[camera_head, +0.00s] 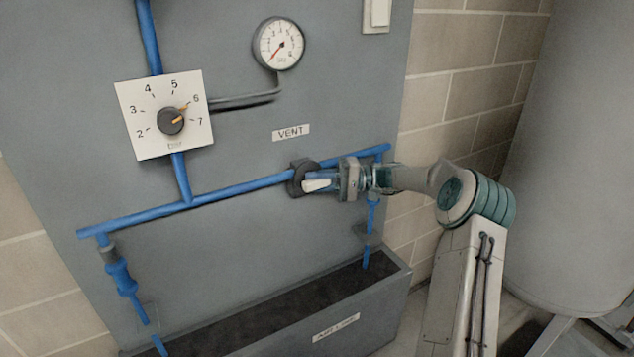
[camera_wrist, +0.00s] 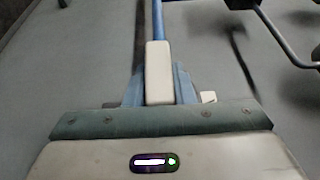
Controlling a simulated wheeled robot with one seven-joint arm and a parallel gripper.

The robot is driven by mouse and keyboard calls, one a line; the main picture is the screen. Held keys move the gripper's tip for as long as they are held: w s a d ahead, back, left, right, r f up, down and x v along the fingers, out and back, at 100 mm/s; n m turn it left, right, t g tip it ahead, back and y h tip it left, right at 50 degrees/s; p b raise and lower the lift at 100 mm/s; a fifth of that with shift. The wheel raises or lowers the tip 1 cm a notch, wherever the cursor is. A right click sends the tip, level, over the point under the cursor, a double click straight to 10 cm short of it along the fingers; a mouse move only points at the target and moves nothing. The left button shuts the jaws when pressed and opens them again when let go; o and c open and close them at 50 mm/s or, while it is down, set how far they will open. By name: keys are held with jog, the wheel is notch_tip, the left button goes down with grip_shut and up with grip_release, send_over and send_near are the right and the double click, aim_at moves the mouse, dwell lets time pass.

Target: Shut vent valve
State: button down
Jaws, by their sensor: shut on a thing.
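The vent valve (camera_head: 302,176) is a dark round body on the blue pipe, below a VENT label (camera_head: 291,132). Its pale lever (camera_head: 316,185) lies close to the line of the pipe in the head view. My gripper (camera_head: 325,181) reaches in from the right, at the lever. In the wrist view the pale lever (camera_wrist: 159,72) stands between the blue fingers of my gripper (camera_wrist: 159,88), which is shut on it. The fingers hide part of the lever, and the valve body is not clear in the wrist view.
A dial knob (camera_head: 171,121) on a white plate and a pressure gauge (camera_head: 278,44) sit on the grey panel above. The blue pipe (camera_head: 235,189) runs across the panel. A trough (camera_head: 378,310) lies below, and a large grey tank (camera_head: 575,150) stands at right.

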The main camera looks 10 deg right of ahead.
jog(key=c, duration=1.2)
grip_release()
jog(key=shift+c, duration=0.2)
jog(key=s+d+b, duration=0.1)
jog(key=d, duration=1.2)
jog(key=shift+d, duration=0.4)
jog(key=shift+f, duration=0.1)
